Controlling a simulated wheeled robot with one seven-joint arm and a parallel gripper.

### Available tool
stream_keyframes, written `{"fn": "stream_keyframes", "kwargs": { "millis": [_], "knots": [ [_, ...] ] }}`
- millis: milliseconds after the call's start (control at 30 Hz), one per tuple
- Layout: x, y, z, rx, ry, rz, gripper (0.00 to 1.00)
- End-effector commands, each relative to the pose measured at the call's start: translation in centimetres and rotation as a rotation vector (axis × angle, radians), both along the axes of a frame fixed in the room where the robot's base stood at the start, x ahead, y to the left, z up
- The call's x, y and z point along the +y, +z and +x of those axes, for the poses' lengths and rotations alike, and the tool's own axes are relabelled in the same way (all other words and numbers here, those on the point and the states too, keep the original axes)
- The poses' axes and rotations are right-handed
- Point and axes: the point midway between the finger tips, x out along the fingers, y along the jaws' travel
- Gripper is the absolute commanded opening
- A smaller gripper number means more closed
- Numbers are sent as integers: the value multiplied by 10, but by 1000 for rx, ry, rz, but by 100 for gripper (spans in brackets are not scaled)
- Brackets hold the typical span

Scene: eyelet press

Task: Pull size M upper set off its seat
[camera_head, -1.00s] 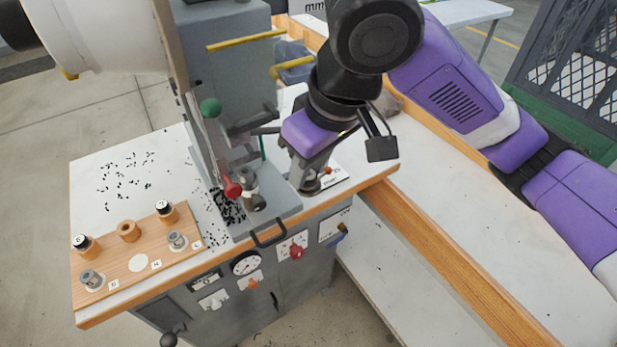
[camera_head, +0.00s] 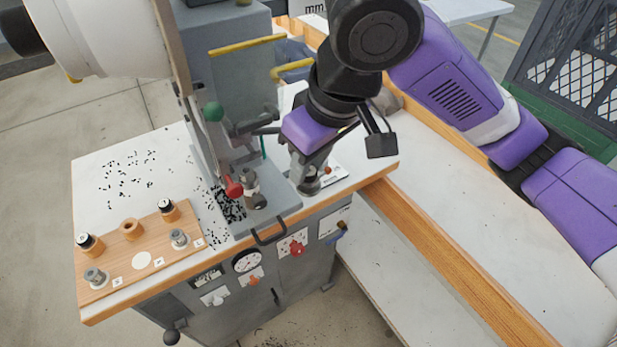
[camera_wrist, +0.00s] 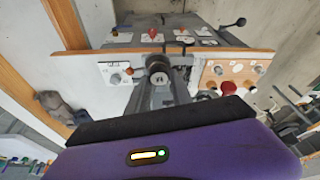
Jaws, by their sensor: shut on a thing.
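The eyelet press (camera_head: 226,62) stands on the bench, with a grey metal die set (camera_head: 253,190) on its base. The set also shows in the wrist view (camera_wrist: 158,72); I cannot tell its upper part from its lower. In the wrist view the purple hand fills the bottom. On the wooden board (camera_head: 118,276) the middle back post (camera_head: 131,229) is bare, as is the white spot in front.
Yellow bars (camera_head: 246,45) cross the press above. A white card (camera_head: 333,176) with a small fitting lies right of the base. Black eyelets are scattered at left.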

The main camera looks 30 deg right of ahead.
Motion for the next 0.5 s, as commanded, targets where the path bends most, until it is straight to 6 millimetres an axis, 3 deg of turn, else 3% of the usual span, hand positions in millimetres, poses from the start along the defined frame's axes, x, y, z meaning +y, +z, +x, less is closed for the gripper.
{"fn": "stream_keyframes", "kwargs": {
  "millis": [500],
  "knots": [
    [0,17,0,0,0,0,0]
  ]
}}
